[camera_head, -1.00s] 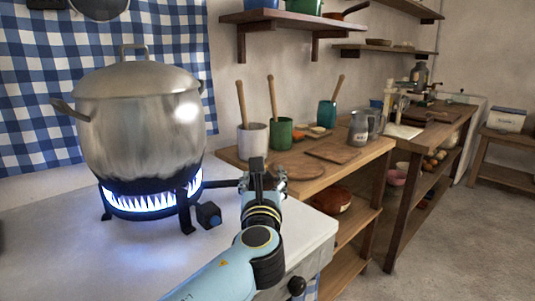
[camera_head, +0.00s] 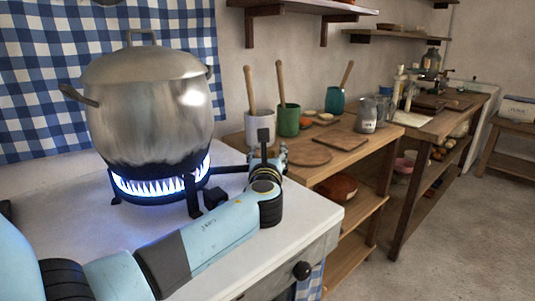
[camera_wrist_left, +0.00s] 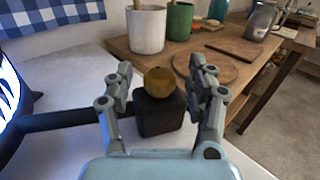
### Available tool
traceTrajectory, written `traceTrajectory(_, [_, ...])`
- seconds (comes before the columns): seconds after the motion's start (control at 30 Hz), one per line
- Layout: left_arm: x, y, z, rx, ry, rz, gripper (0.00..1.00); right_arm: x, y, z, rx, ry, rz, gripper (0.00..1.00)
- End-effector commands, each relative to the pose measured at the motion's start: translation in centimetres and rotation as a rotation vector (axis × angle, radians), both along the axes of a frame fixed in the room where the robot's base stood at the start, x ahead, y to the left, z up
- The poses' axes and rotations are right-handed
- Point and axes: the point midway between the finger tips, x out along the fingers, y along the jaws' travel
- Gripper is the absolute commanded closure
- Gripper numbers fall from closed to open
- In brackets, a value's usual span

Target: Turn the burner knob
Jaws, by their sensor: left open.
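The burner knob is a small brass-coloured ball (camera_wrist_left: 158,82) on top of a dark block (camera_wrist_left: 160,115) at the end of a dark pipe (camera_wrist_left: 60,127). In the head view the pipe (camera_head: 230,169) runs right from the lit burner (camera_head: 155,186), and my gripper hides the knob. My left gripper (camera_head: 272,148) is over the white stove top near its right edge. In the left wrist view its two fingers (camera_wrist_left: 160,76) stand open on either side of the ball and block, with a visible gap to the ball. My right gripper is not in view.
A large steel pot (camera_head: 150,112) stands on the burner, with blue flames below it. A black knob (camera_head: 302,270) is on the stove's front. A wooden counter (camera_head: 345,160) with utensil pots and boards stands beyond the stove's right edge. The stove top (camera_head: 75,215) left of my arm looks clear.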

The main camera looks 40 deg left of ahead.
Motion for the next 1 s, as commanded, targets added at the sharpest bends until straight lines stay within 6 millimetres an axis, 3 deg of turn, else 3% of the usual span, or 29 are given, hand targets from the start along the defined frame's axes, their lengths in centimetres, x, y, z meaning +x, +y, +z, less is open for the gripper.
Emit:
traceTrajectory(0.13, [0.0, 0.0, 0.0, 0.000, 0.000, 0.000, 0.45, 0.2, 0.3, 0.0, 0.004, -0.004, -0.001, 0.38])
traceTrajectory(0.57, [0.0, 0.0, 0.0, 0.000, 0.000, 0.000, 0.99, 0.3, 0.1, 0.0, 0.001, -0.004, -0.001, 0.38])
traceTrajectory(0.8, [-0.3, 0.4, 0.2, 0.006, 0.003, -0.147, 0.99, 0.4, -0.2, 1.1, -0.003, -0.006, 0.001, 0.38])
traceTrajectory(1.0, [-0.3, 0.5, 0.0, 0.003, 0.001, -0.295, 0.99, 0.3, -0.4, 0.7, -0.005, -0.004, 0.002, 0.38])
